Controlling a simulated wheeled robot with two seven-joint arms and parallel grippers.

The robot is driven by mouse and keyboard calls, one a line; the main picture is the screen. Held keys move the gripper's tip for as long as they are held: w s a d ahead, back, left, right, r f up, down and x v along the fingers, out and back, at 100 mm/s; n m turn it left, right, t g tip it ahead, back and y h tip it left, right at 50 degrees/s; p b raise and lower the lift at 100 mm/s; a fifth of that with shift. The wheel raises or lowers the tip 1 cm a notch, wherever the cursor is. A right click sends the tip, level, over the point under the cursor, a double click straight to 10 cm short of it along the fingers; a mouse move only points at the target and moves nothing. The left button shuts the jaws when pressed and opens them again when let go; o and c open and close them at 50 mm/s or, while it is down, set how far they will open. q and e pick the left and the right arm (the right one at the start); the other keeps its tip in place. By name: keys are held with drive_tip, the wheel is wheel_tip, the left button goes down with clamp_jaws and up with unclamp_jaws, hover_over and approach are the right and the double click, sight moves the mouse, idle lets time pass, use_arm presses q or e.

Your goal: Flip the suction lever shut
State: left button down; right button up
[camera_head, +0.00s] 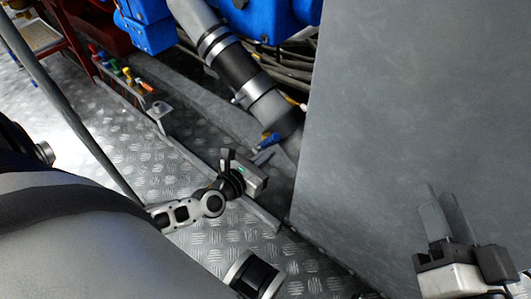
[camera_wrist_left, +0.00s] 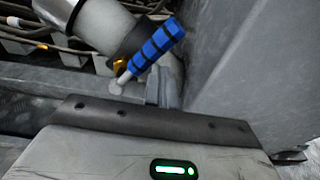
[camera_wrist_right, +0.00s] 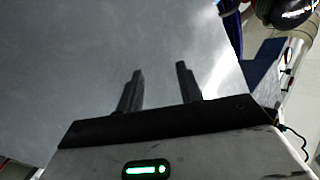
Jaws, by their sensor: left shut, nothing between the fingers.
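The suction lever (camera_head: 268,141) has a blue grip and sits by the lower end of the large grey pipe (camera_head: 232,62). In the left wrist view the lever (camera_wrist_left: 155,45) slants up to the right, its blue grip banded with dark rings and its metal shank at lower left. My left gripper (camera_head: 264,155) is shut and empty, its fingertips just below the lever in the head view. In the left wrist view the closed fingers (camera_wrist_left: 164,88) are right beside the lever; I cannot tell whether they touch. My right gripper (camera_head: 442,210) is open and empty, before the grey panel.
A large flat grey panel (camera_head: 420,100) stands just right of the lever. Blue machinery (camera_head: 265,18) and cables lie behind the pipe. Several small coloured-handled valves (camera_head: 125,72) line a rail at left. The checker-plate floor (camera_head: 120,130) is open at left.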

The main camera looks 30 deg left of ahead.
use_arm(q)
drive_tip(key=shift+w+a+r, duration=0.15)
drive_tip(key=shift+a+r, duration=0.15)
drive_tip(key=shift+r, duration=0.05)
use_arm(e)
drive_tip(key=shift+s+f, duration=0.15)
